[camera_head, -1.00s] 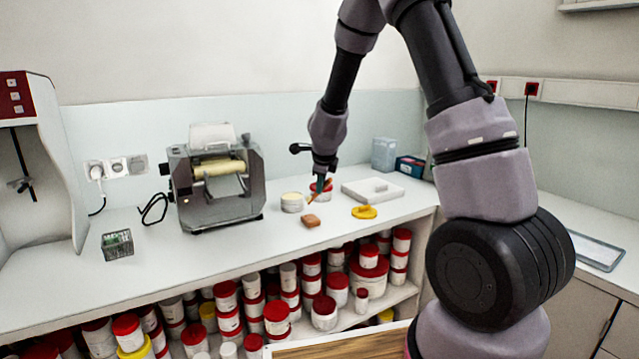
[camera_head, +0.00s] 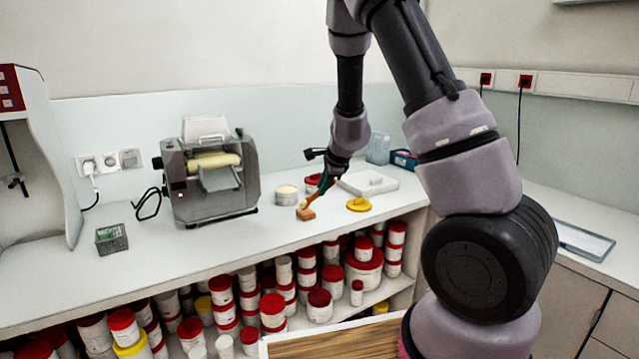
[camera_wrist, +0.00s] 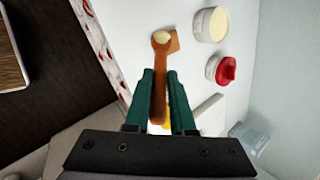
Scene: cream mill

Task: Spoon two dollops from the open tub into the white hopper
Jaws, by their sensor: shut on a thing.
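My gripper (camera_head: 328,184) is shut on a wooden spoon (camera_wrist: 159,85), held tilted with its bowl away from me. A pale cream-coloured patch shows in the bowl in the wrist view. The bowl end is over or at the small wooden block (camera_head: 306,214); I cannot tell whether they touch. The open tub (camera_head: 286,196) with pale cream stands just left of the spoon, and also shows in the wrist view (camera_wrist: 210,25). The white hopper (camera_head: 205,128) tops the grey roller mill (camera_head: 208,180) at the left, apart from my gripper.
A yellow lid (camera_head: 359,205) and a white slab (camera_head: 367,184) lie to the right. A wire basket (camera_head: 111,239) sits at the left. The counter front between basket and block is clear.

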